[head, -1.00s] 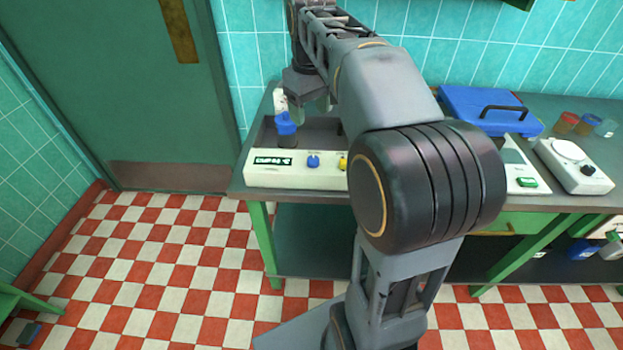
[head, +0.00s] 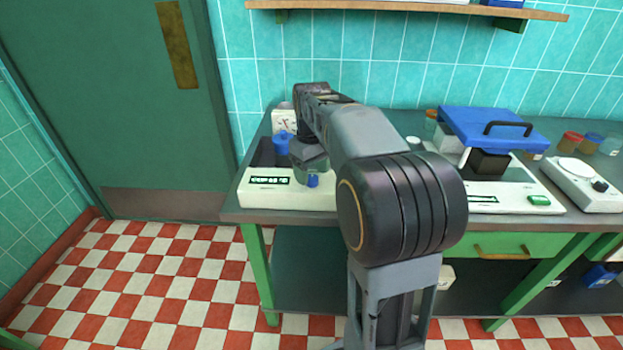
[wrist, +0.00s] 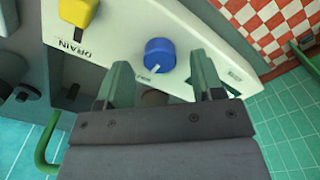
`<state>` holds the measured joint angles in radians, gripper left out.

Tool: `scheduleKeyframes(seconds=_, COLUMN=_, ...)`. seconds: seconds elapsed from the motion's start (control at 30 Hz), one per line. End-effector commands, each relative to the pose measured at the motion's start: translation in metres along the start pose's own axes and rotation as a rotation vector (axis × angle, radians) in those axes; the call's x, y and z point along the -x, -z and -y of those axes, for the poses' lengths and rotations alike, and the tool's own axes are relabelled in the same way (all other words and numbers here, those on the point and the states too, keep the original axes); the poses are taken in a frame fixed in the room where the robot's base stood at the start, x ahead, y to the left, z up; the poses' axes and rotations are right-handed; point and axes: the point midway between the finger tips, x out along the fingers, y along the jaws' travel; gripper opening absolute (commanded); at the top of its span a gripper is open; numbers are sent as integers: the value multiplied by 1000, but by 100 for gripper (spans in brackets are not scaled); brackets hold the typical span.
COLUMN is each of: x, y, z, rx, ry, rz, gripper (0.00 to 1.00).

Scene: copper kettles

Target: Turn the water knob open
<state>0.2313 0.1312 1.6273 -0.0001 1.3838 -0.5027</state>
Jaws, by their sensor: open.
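The blue knob (wrist: 159,55) sits on the white sloped front panel (wrist: 200,42) of a machine, with a small label beside it too small to read. My gripper (wrist: 161,77) is open and empty, its two green fingers apart, with the blue knob between and just beyond their tips. I cannot tell whether either finger touches it. In the head view the blue knob (head: 313,181) shows just below my gripper (head: 311,170). A yellow knob (wrist: 78,10) marked DRAIN is on the same panel; my arm hides it in the head view.
A blue-topped item (head: 283,144) stands on the machine behind the panel. To the right on the bench are a device with a raised blue lid (head: 492,130), a white scale (head: 578,183) and jars. The checkered floor at left is clear.

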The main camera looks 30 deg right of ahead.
Motion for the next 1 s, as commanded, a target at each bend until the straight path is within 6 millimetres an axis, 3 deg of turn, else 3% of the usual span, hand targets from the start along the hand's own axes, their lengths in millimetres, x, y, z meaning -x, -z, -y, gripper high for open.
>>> scheduleKeyframes(seconds=0.2, x=-15, y=0, z=0, rx=0, ry=0, rz=0, gripper=61)
scheduleKeyframes(seconds=0.57, x=-17, y=0, z=0, rx=0, ry=0, rz=-1, gripper=60)
scheduleKeyframes(seconds=1.0, x=-17, y=0, z=0, rx=0, ry=0, rz=-1, gripper=18)
